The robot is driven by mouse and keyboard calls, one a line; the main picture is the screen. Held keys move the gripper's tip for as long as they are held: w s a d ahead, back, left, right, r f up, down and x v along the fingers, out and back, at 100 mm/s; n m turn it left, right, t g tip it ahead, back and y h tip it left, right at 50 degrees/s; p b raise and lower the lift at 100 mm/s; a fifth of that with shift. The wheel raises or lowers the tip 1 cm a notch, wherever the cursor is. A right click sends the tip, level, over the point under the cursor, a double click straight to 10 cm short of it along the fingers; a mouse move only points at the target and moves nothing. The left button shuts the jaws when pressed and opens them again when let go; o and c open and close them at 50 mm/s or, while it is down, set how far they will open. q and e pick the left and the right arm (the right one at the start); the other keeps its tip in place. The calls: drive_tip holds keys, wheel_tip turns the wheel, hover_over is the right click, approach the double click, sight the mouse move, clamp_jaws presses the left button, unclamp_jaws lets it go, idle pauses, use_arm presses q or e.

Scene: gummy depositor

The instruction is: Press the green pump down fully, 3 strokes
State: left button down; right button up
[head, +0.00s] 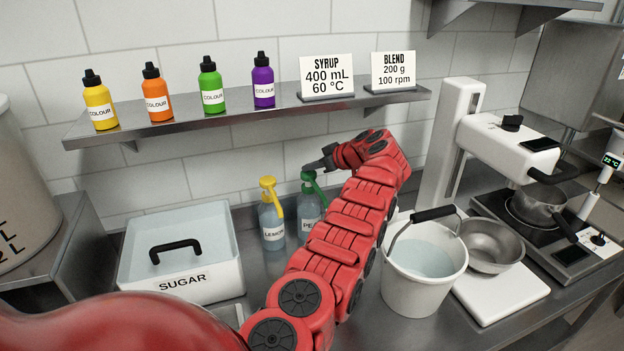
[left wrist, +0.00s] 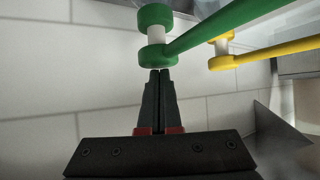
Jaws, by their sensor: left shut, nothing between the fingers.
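The green pump (head: 312,184) sits on a clear bottle (head: 309,212), its label partly hidden by my left arm; it stands upright at the back of the counter. In the left wrist view the green pump head (left wrist: 158,55) has a white stem showing between it and the green collar. My left gripper (head: 318,164) is shut and empty at the top of the green pump. In the left wrist view its fingertips (left wrist: 160,73) meet the edge of the pump head; I cannot tell if they touch. My right gripper is not in view.
A yellow-pump bottle labelled LEMON (head: 271,222) stands close left of the green one. The sugar bin (head: 190,285) is further left. A white bucket (head: 415,296) stands right of my arm. A shelf (head: 240,117) with colour bottles runs above.

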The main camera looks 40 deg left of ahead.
use_arm(q)
drive_tip(key=shift+f+b, duration=0.85)
drive_tip(key=shift+f, duration=0.4)
drive_tip(key=shift+s, duration=0.1)
drive_tip(key=shift+d+r, duration=0.1)
drive_tip(key=shift+r+p, duration=0.3)
drive_tip(key=shift+r, duration=0.75)
drive_tip(key=shift+r+p, duration=0.75)
drive_tip(key=shift+r, duration=0.2)
drive_tip(key=shift+f, duration=0.15)
